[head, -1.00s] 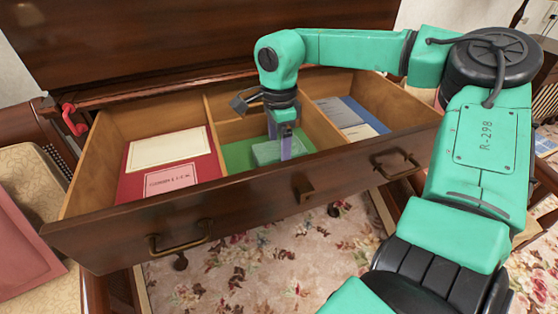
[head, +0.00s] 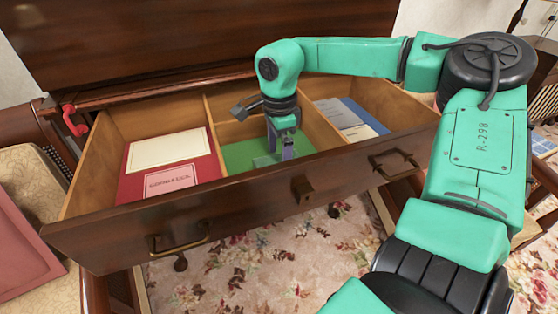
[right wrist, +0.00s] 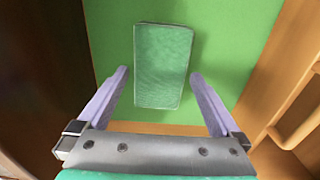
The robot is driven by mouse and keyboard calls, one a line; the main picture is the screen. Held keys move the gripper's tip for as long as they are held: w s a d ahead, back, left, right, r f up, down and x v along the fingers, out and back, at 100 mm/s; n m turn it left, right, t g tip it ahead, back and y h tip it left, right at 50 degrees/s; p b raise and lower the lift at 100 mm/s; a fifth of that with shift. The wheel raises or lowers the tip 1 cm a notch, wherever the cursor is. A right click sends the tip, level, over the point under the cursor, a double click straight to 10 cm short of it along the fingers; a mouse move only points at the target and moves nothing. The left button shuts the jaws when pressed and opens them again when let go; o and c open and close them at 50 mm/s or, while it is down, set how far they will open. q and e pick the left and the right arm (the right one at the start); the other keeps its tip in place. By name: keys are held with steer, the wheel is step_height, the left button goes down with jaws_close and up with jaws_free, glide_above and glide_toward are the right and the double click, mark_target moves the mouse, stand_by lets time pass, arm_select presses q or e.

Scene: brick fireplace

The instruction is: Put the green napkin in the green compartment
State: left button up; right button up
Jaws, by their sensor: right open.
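The green napkin (right wrist: 162,66), a folded rectangle, lies on the green floor of the middle drawer compartment (head: 240,153). In the head view only a small part of the napkin (head: 264,161) shows; the drawer front and gripper hide the rest. My right gripper (head: 281,152) is down in this compartment, fingers pointing at the floor. In the right wrist view its two fingers (right wrist: 160,78) stand apart on either side of the napkin's near end, with gaps to both sides, so it is open and not holding it. My left gripper is not in view.
The open wooden drawer has a red compartment (head: 135,187) with papers at left and a blue-papered compartment (head: 362,115) at right. Wooden dividers and the drawer front (head: 250,203) close in around my right gripper. A red handset-like object (head: 74,121) is at left.

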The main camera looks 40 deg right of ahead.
step_height(320, 180, up, 10)
steer(key=shift+f, duration=0.15)
stand_by(0.3)
